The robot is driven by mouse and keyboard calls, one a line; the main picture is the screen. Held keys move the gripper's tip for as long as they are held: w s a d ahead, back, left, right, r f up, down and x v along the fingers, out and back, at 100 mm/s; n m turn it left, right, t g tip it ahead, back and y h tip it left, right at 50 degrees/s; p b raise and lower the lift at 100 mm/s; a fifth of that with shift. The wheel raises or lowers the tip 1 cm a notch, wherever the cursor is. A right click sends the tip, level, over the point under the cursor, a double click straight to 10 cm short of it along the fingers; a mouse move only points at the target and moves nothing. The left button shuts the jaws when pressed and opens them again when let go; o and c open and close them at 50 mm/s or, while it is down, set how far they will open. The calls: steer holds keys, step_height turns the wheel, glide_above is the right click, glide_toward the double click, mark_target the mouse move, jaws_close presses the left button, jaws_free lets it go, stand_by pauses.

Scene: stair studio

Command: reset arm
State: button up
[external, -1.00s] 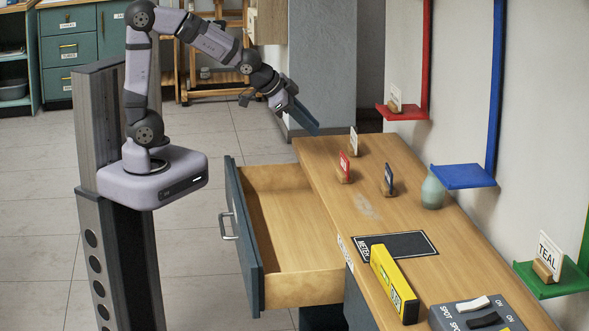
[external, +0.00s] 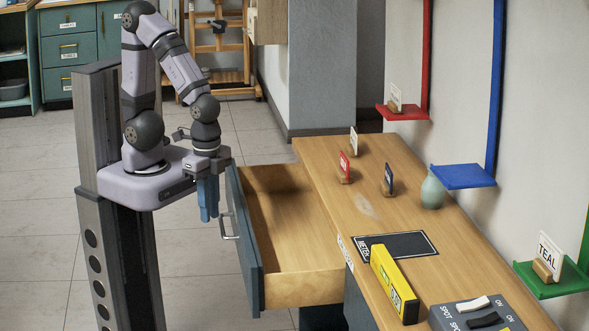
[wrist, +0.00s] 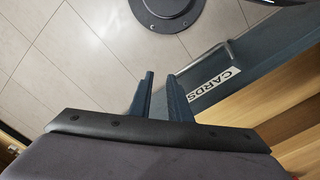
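My arm is folded close to its base, with my gripper (external: 208,199) pointing down just left of the open drawer's front. In the wrist view my gripper (wrist: 161,98) shows two dark blue fingers with a gap between them and nothing in it. The drawer (external: 290,240) is pulled out and looks empty; its dark front with a bar handle (external: 229,226) faces left. Its CARDS label (wrist: 212,82) shows in the wrist view.
The wooden desk top (external: 330,190) carries card stands, a teal vase (external: 433,192), a yellow box (external: 394,283) and a switch box (external: 478,315). Red (external: 403,112), blue (external: 462,176) and green (external: 553,280) shelves are at right. Open floor (external: 200,270) lies left of the drawer.

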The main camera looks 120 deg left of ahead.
step_height(320, 180, up, 15)
steer(key=p, duration=1.3)
steer(key=shift+r, duration=0.1)
step_height(320, 180, up, 10)
steer(key=p, duration=1)
steer(key=s+d+f+n+g+h+b, duration=0.1)
steer(key=d+f+b, duration=0.1)
steer(key=f+b, duration=1.3)
steer(key=s+d+f+n+g+b, duration=0.1)
steer(key=d+f+b, duration=0.2)
steer(key=f+b, duration=1.15)
steer(key=s+d+f+h+b, duration=0.1)
steer(key=s+d+f+b, duration=0.1)
steer(key=f+b, duration=1.25)
steer(key=w+a+f+b, duration=0.1)
steer(key=a+f+b, duration=0.1)
steer(key=f+b, duration=1.1)
steer(key=w+a+f+m+t+y+b, duration=0.1)
steer(key=a+f+b, duration=0.1)
steer(key=f+b, duration=1)
steer(key=w+a+f+m+t+y+b, duration=0.1)
steer(key=w+a+f+b, duration=0.1)
steer(key=f+b, duration=1.1)
steer(key=shift+a+f+b, duration=0.3)
steer(key=shift+a+b, duration=0.05)
steer(key=shift+a, duration=0.2)
